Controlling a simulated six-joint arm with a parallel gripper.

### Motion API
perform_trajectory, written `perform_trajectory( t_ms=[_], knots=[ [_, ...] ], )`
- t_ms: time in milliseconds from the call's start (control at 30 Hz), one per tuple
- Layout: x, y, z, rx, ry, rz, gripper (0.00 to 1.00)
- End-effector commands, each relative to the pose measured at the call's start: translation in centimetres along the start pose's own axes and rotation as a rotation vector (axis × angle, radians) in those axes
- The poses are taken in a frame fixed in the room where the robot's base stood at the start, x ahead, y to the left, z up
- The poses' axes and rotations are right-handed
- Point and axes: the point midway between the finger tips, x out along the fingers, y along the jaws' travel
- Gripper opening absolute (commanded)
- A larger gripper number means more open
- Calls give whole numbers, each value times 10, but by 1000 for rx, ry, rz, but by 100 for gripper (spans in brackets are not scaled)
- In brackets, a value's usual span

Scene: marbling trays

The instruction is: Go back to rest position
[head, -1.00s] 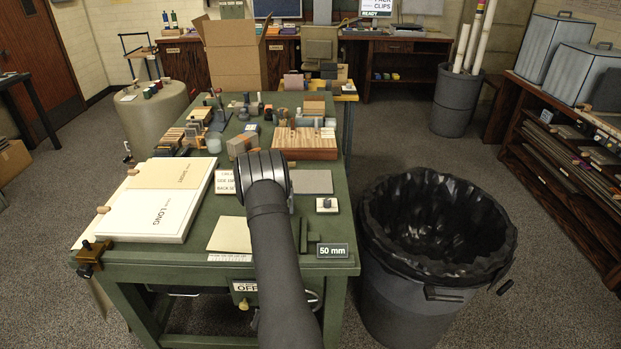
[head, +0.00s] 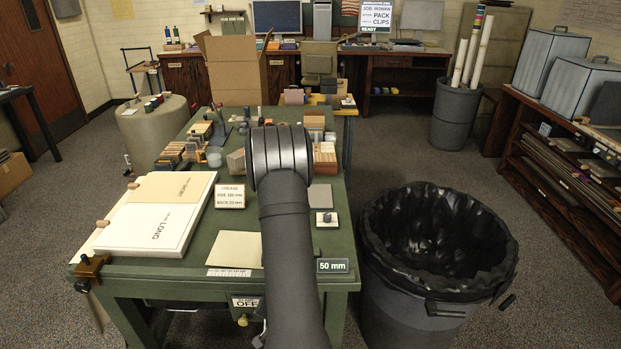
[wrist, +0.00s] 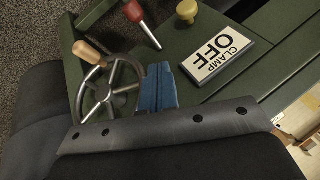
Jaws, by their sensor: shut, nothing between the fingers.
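My gripper (wrist: 157,88) shows in the wrist view as two blue fingers closed together, with nothing between them. It points toward the front side of the green bench, beside a grey handwheel (wrist: 110,88) with a wooden knob and left of the CLAMP OFF sign (wrist: 217,54). I cannot tell whether it touches anything. In the head view my raised arm covers the bench's middle, and the gripper is hidden.
A white board (head: 150,235) lies on the left of the green bench (head: 230,186). Blocks and tools crowd its far end. A black-lined bin (head: 375,270) stands close on the right. Open floor lies behind the bin.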

Motion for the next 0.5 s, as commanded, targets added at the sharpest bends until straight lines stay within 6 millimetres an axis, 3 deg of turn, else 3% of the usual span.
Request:
perform_trajectory(
  t_ms=[100,500],
  knots=[
    [-13,0,-13,-1,4,-1,0],
    [-57,0,-11,-1,3,-2,0]
  ],
)
